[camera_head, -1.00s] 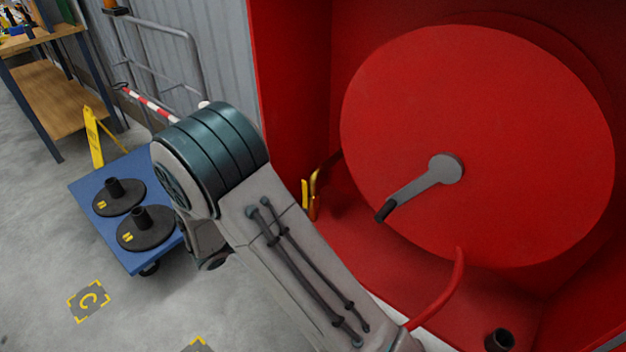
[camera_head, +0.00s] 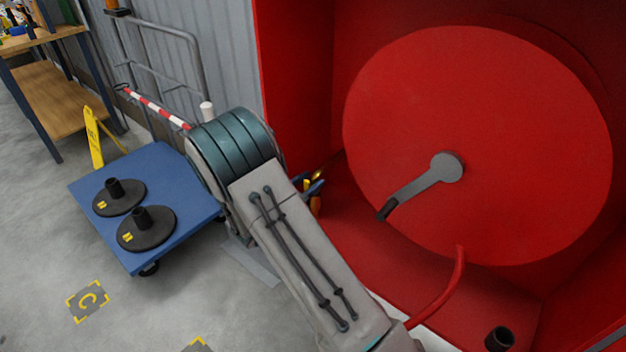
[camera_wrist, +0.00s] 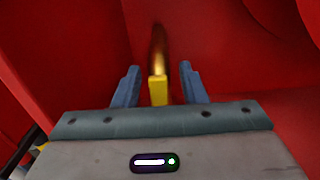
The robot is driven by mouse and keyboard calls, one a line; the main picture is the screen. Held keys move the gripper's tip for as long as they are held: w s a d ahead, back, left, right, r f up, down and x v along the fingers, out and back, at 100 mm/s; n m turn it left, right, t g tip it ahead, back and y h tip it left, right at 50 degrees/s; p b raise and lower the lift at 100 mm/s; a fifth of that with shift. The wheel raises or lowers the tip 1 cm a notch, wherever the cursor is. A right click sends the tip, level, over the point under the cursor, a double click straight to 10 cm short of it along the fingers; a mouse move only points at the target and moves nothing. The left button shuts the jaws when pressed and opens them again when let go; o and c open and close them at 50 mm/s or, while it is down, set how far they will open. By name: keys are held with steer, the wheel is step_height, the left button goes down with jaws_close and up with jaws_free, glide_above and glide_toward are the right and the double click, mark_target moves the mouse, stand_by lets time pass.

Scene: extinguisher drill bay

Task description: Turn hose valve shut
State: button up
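The hose valve shows in the wrist view as a yellow lever (camera_wrist: 157,90) with a brassy, blurred body (camera_wrist: 159,48) behind it, inside the red cabinet. My gripper (camera_wrist: 158,82) is open, with one blue finger on each side of the lever and a gap to it on both sides. In the head view my arm hides most of the valve. Only a bit of yellow (camera_head: 306,185) shows beside a blue finger of my gripper (camera_head: 315,185).
The red cabinet (camera_head: 292,90) holds a large red hose reel (camera_head: 500,110) with a grey crank (camera_head: 425,185). A red hose (camera_head: 450,290) curves below it. A blue cart (camera_head: 160,165) with black round bases stands left of my arm. A yellow floor sign (camera_head: 94,138) stands behind it.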

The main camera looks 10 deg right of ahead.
steer(key=shift+w+d, duration=0.4)
steer(key=shift+d, duration=0.2)
jaws_close()
steer(key=shift+a+f, duration=0.1)
